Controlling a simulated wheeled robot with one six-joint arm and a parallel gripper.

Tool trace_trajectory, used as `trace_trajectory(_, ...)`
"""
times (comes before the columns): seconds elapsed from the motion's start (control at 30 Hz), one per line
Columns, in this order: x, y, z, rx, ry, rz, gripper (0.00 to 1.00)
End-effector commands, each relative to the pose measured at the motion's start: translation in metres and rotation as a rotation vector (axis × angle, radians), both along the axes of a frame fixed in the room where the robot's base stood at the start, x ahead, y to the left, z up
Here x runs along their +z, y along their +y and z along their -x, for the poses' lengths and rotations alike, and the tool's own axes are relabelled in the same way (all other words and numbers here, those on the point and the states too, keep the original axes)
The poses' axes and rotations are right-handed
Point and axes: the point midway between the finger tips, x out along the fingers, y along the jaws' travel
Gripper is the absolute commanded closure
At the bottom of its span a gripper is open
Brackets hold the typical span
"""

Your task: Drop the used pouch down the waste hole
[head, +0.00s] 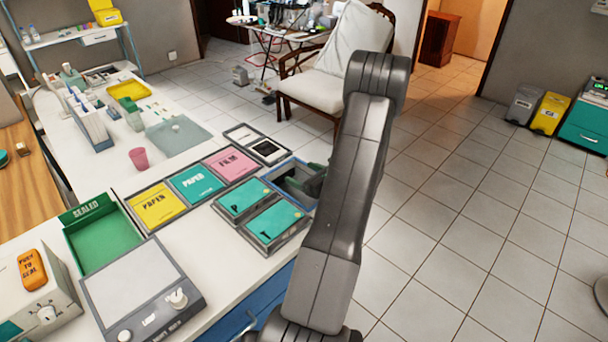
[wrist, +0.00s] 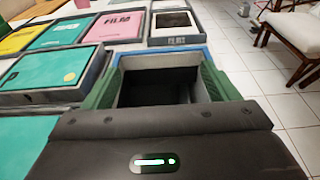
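A dark, box-like opening with a blue-grey rim (head: 279,185) sits at the counter's right edge in the head view; I take it for the waste hole. In the wrist view its dark interior (wrist: 165,85) and grey walls lie straight ahead, with blue (wrist: 160,53) along the far side. My gripper (wrist: 162,88) is over it, with a green finger showing at each side, spread apart. Nothing shows between the fingers. In the head view my arm hides part of the gripper and opening. I cannot make out a used pouch in either view.
Yellow (head: 158,205), teal (head: 197,182) and pink (head: 233,163) labelled trays stand left of the opening. Two more teal boxes, P (head: 243,199) and T (head: 273,221), sit close by. Open tiled floor is to the right.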

Motion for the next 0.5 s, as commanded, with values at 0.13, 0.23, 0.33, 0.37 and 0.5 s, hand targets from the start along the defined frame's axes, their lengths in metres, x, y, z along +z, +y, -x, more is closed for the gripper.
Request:
trace_trajectory(0.13, 0.0, -0.001, 0.001, 0.0, 0.0, 0.0, 0.19)
trace_trajectory(0.23, 0.001, -0.005, 0.004, -0.001, -0.001, 0.001, 0.19)
trace_trajectory(0.33, 0.003, -0.015, 0.014, -0.004, -0.001, -0.001, 0.19)
trace_trajectory(0.37, 0.003, -0.019, 0.018, -0.003, 0.0, 0.0, 0.19)
trace_trajectory(0.5, 0.01, -0.042, 0.04, -0.006, -0.002, 0.001, 0.19)
